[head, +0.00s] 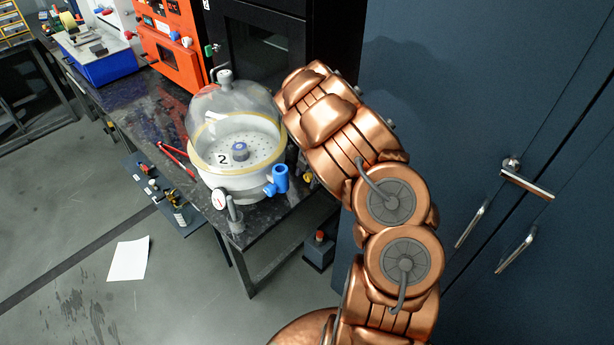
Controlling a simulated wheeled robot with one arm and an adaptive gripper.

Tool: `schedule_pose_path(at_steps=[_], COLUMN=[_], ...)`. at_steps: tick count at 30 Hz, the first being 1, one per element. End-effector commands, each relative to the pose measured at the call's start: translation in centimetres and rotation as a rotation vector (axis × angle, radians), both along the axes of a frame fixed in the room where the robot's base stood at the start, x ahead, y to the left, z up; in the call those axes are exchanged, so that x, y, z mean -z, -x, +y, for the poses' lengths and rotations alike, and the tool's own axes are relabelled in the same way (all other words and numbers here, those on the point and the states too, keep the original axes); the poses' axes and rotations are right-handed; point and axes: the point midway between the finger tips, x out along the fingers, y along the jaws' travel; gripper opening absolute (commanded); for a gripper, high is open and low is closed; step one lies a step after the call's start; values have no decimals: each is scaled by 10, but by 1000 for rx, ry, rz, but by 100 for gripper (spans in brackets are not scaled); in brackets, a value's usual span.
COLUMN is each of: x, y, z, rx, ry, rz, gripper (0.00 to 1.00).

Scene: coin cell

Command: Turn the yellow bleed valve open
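A vacuum chamber with a clear dome (232,105) and a white base (238,182) marked "2" stands on the dark bench. A blue valve (278,181) sticks out of its front right side. A small yellow part (307,177) shows just right of the blue valve, beside my arm; it may be the yellow bleed valve, but it is too small and too covered to tell its handle position. My copper arm rises from the bottom and passes close to the chamber's right side. My gripper does not show; the arm's upper links hide what is behind them.
A round gauge (219,199) and a grey post (233,212) are at the chamber's front. Red-handled pliers (176,153) lie left of it. Blue cabinets (430,130) fill the right.

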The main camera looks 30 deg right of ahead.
Motion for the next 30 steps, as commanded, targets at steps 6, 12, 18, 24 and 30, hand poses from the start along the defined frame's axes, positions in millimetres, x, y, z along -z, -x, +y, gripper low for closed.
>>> schedule_pose_path(at_steps=[6,12,18,24,30], x=[0,-9,-30,-57,-84], y=[0,1,6,11,16], z=[0,-2,-3,-5,-5], rx=[0,1,1,1,1], ry=[0,3,5,5,4], rz=[0,-2,-2,-2,-4], gripper=[57,57,57,57,57])
